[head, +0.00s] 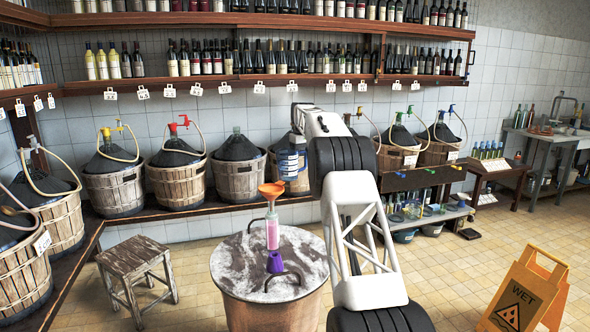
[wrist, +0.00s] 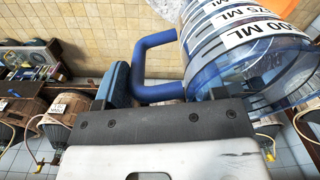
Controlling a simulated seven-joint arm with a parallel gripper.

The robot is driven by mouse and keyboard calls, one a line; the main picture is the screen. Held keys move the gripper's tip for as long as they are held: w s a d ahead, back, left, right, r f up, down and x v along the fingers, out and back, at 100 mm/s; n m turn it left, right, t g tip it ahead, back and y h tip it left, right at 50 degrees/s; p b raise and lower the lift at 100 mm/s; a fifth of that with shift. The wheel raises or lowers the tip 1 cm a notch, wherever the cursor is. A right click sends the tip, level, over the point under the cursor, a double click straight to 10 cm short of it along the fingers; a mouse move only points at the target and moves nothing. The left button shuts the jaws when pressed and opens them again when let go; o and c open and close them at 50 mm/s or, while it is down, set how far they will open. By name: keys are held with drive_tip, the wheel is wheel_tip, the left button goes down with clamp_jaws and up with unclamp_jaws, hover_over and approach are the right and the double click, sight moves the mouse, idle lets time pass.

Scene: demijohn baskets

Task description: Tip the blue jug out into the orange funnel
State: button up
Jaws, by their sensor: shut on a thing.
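The blue jug (head: 291,165) is clear with a blue tint and hangs in the air right of and a little above the orange funnel (head: 271,190). In the wrist view the jug (wrist: 250,62) shows ML marks and a blue handle (wrist: 155,92). My gripper (wrist: 160,88) is shut on that handle; in the head view my gripper (head: 297,138) is partly hidden by my arm. The funnel sits upright in the top of a tall pink vessel (head: 272,233). Part of the funnel's orange (wrist: 289,8) shows behind the jug. I cannot tell how full the jug is.
The vessel stands on a barrel table (head: 233,266) with a marbled top. A small purple funnel (head: 276,262) is in front of it. A wooden stool (head: 135,262) stands left, a yellow wet-floor sign (head: 527,295) right. Demijohn baskets (head: 180,180) line the wall.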

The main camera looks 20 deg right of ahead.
drive_tip(key=shift+s+a+r, duration=0.1)
drive_tip(key=shift+s+r, duration=0.4)
drive_tip(key=shift+s, duration=0.3)
drive_tip(key=shift+s+r, duration=0.55)
drive_tip(key=shift+s, duration=0.3)
drive_tip(key=shift+s+a+r, duration=0.1)
drive_tip(key=shift+s+r, duration=0.4)
drive_tip(key=shift+s, duration=0.3)
drive_tip(key=s+a+f+m, duration=0.1)
drive_tip(key=s+a+f, duration=0.4)
drive_tip(key=s+a, duration=0.5)
drive_tip(key=s+a+f+m, duration=0.2)
drive_tip(key=s+a+f, duration=0.4)
drive_tip(key=s+a, duration=0.5)
drive_tip(key=s, duration=0.3)
drive_tip(key=shift+s, duration=0.35)
drive_tip(key=shift+f, duration=0.1)
